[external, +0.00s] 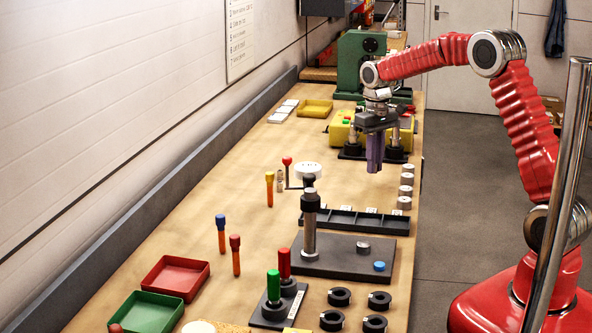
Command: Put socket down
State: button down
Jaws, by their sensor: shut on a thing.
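My gripper (374,165) points straight down above the bench, in front of the yellow fixture. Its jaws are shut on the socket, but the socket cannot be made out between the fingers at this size. Several grey metal cylinders (406,180), which look like sockets, stand in a row at the bench's right edge, to the right of and below my gripper in the picture. A dark divided rack (340,220) with white labels lies nearer the camera than my gripper.
A dark base plate (335,262) with an upright post (310,225) stands nearer the camera. The yellow fixture (341,131) and green machine (355,65) stand behind. Red (176,275) and green (148,315) trays and several screwdrivers are at left. Open bench lies left of the post.

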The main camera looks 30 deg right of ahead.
aim_at(376, 186)
jog(key=shift+f, duration=1.85)
jog(key=c, duration=1.7)
grip_release()
jog(key=shift+c, duration=0.2)
jog(key=shift+r, duration=0.1)
notch_tip(376, 186, up, 12)
jog(key=shift+s, duration=0.1)
